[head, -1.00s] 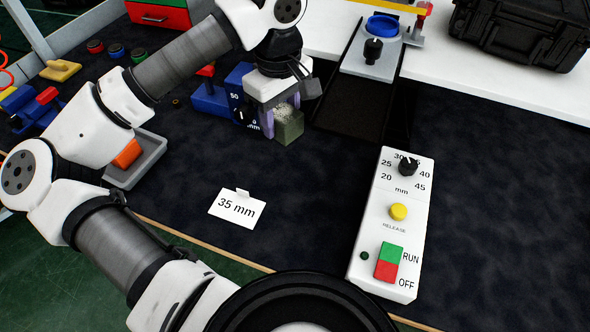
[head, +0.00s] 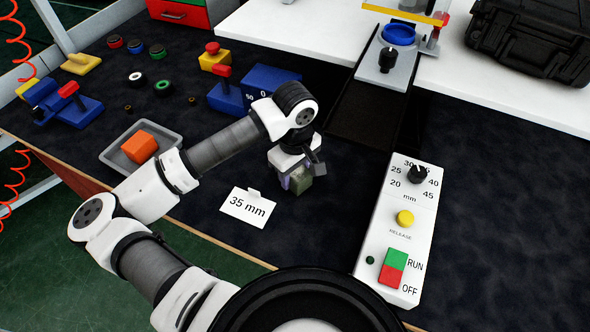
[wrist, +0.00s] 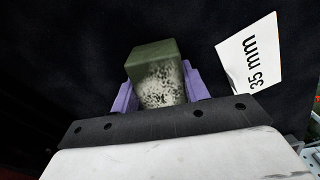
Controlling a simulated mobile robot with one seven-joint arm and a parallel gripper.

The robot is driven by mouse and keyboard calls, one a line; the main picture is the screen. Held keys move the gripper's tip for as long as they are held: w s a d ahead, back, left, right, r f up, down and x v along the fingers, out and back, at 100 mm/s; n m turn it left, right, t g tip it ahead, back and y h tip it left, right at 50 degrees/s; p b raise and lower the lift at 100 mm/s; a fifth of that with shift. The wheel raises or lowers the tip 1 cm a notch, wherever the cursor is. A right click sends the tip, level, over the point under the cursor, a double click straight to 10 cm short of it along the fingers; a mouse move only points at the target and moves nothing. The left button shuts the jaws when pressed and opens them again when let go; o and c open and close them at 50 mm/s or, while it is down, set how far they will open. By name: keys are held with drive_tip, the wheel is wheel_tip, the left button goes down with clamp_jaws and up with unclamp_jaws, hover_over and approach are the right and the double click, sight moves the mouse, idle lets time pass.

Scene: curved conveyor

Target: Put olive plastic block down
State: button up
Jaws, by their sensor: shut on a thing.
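The olive plastic block (head: 302,181) is a dark green cube with a pale speckled face. It also shows in the wrist view (wrist: 155,72), between the two purple fingers. My gripper (head: 294,180) is shut on it and points down at the dark mat, just right of the 35 mm card (head: 248,206). In the wrist view the gripper (wrist: 160,95) grips the block from both sides, with the card (wrist: 250,55) to the right. I cannot tell whether the block touches the mat.
A control panel (head: 398,230) with knob and buttons stands to the right. A grey tray (head: 117,155) with an orange block (head: 139,147) lies left, and a blue device (head: 265,82) lies behind. A dark belt (head: 367,113) runs behind right. Mat around the gripper is clear.

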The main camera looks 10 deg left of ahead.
drive_tip(key=shift+f, duration=0.2)
drive_tip(key=o, duration=1)
drive_tip(key=shift+r, duration=0.1)
drive_tip(key=shift+o, duration=0.2)
